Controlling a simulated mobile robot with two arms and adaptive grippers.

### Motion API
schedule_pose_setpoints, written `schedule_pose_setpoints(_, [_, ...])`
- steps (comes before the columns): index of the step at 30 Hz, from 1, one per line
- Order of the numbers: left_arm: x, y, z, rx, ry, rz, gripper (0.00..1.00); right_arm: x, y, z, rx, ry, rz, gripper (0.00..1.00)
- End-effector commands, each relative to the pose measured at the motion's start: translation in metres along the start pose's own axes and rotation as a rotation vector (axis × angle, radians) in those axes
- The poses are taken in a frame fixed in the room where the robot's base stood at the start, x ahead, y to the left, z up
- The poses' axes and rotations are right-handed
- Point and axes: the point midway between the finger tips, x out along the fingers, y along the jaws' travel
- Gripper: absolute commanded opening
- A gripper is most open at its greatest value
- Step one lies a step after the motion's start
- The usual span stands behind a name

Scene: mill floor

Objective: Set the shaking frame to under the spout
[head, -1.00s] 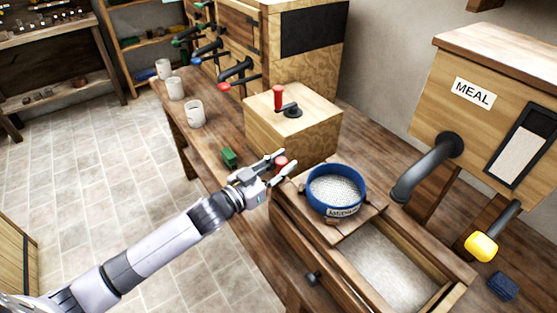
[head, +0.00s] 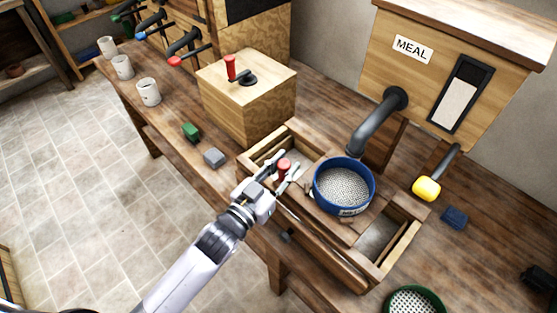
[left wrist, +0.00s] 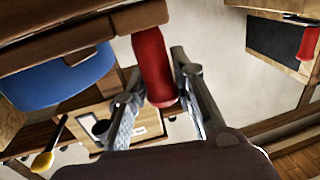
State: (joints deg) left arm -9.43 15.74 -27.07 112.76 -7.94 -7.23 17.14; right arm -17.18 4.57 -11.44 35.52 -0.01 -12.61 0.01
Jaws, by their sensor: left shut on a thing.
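The shaking frame (head: 332,223) is a wooden slide carrying a blue-rimmed sieve (head: 344,186), resting across a wooden trough (head: 378,272). The dark spout (head: 378,118) comes down from the MEAL bin, its mouth at the sieve's back rim in the head view. I cannot tell whether it is centred over the sieve. My left gripper (head: 279,175) is shut on the frame's red handle (head: 284,167), at the frame's left. In the left wrist view the red handle (left wrist: 153,68) stands between the fingers, with the blue sieve (left wrist: 60,82) to its left. My right gripper is not in view.
The MEAL bin (head: 450,60) stands behind, with a yellow-knobbed lever (head: 427,188) at right. A wooden box with a red crank (head: 245,95) is at left. A green-rimmed sieve (head: 415,302) lies at front right. Small green (head: 191,131) and grey (head: 214,158) blocks lie left.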

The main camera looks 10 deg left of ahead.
Motion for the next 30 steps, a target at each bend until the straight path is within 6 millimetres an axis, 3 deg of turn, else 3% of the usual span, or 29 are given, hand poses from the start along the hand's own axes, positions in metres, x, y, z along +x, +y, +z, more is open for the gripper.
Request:
schedule_pose_setpoints(8, [-0.001, 0.005, 0.002, -0.007, -0.001, 0.008, 0.0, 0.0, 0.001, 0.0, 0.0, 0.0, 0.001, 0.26])
schedule_pose_setpoints(9, [-0.001, 0.005, 0.002, -0.008, -0.001, 0.008, 0.25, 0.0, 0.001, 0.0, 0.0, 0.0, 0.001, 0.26])
schedule_pose_setpoints(16, [-0.001, 0.004, 0.002, -0.006, -0.002, 0.007, 0.4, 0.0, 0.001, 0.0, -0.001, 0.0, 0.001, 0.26])
schedule_pose_setpoints(26, [-0.002, 0.003, 0.001, -0.004, -0.001, 0.005, 0.41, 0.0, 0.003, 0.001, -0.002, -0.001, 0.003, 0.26])
schedule_pose_setpoints(30, [-0.015, 0.003, 0.002, -0.004, -0.003, 0.005, 0.41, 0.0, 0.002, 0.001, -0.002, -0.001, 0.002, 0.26])
